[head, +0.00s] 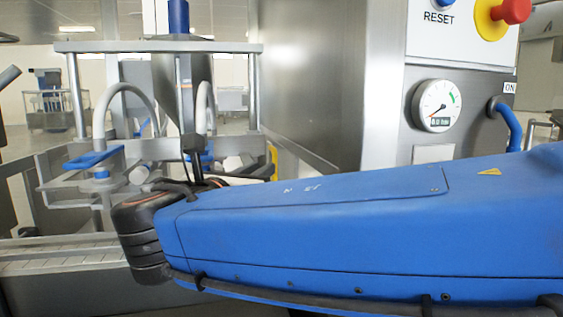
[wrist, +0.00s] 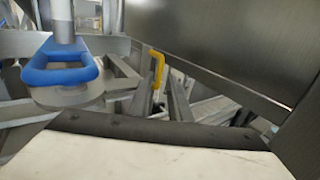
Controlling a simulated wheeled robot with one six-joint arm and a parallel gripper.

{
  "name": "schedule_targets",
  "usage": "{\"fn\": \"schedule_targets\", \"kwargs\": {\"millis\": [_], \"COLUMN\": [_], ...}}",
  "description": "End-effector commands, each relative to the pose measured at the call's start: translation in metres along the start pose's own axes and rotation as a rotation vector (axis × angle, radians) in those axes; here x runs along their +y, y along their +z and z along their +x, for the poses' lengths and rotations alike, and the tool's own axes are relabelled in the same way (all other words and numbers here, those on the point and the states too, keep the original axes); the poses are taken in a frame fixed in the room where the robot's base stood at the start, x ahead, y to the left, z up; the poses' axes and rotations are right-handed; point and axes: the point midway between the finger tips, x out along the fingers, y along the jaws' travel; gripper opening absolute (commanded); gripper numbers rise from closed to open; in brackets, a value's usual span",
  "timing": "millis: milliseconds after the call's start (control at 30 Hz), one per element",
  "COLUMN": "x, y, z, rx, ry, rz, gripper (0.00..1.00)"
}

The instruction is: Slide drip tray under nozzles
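I cannot pick out the drip tray with certainty. A blue-rimmed steel piece with an open slot (wrist: 60,68) is at the upper left of the wrist view, with a steel rod rising behind its rim. The filling machine's steel frame (head: 160,47) stands at the left of the head view, with curved pipes and a central hopper (head: 182,85). I see no clear nozzle tips. My gripper's fingers do not show in either view. A pale surface with a dark edge strip fills the bottom of the wrist view; I cannot tell what it is.
A steel cabinet (head: 310,75) with a gauge (head: 437,106) and a red stop button (head: 510,11) stands close on the right. A yellow handle (wrist: 157,70) rises beside steel rails. A conveyor (head: 60,257) runs at lower left. My blue arm covers much of the front.

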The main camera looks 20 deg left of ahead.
Motion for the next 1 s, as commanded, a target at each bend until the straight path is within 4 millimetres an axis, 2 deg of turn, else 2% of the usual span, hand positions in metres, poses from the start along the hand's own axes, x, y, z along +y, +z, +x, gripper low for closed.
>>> {"fn": "schedule_targets", "kwargs": {"millis": [300, 500, 700, 1000], "x": [-0.001, -0.001, 0.000, 0.000], "y": [0.000, 0.000, 0.000, 0.000], "z": [0.052, 0.076, 0.087, 0.088], "rx": [0.000, 0.000, 0.001, 0.000], "ry": [-0.003, -0.003, -0.001, -0.001], "rz": [0.000, 0.000, 0.000, 0.000], "gripper": [0.17, 0.17, 0.17, 0.17]}}
